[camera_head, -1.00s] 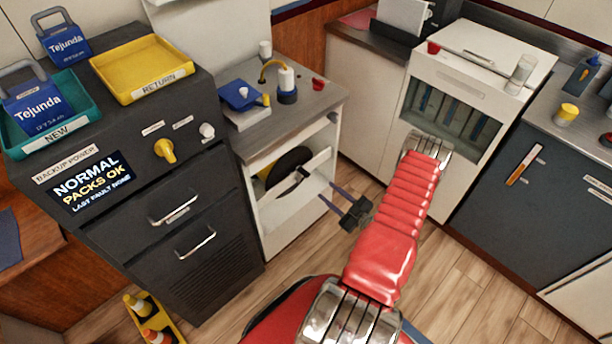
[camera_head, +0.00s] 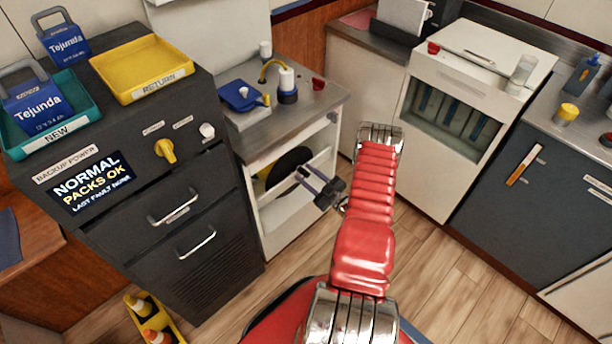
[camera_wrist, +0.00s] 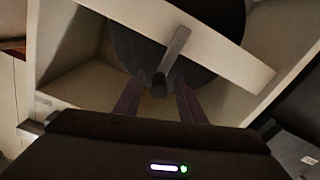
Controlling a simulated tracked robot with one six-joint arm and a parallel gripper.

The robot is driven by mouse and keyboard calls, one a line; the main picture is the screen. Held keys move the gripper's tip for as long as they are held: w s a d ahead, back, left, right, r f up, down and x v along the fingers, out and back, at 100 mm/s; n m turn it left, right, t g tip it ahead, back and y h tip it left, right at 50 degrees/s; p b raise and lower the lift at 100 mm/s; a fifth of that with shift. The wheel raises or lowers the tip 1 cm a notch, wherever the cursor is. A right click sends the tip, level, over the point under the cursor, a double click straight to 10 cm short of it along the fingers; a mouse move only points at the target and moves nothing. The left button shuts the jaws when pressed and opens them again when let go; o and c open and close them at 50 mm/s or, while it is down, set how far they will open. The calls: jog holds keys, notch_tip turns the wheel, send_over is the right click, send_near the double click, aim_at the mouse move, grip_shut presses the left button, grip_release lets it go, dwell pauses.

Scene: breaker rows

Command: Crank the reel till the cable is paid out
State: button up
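The reel, a black disc (camera_head: 285,164) with a yellow part at its left, sits in the open bay of the white cabinet under the counter. In the wrist view its dark disc (camera_wrist: 140,48) is behind a pale crossbar. A grey crank arm (camera_wrist: 176,48) slants down from the bar to a dark knob (camera_wrist: 158,82). My gripper (camera_head: 303,174) is at the bay's opening, in front of the reel. In the wrist view its two fingers (camera_wrist: 157,90) stand apart, with the knob between their tips; contact is not clear. In the head view the fingers hide the crank.
The pale crossbar (camera_wrist: 225,45) runs across the bay close to the fingers. The cabinet's countertop (camera_head: 315,95) is above the gripper. A dark drawer cabinet (camera_head: 215,270) stands at the left and a white cabinet (camera_head: 445,180) at the right.

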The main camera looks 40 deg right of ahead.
jog(key=shift+w, duration=0.1)
jog(key=shift+c, duration=0.5)
grip_shut()
jog(key=shift+a, duration=0.15)
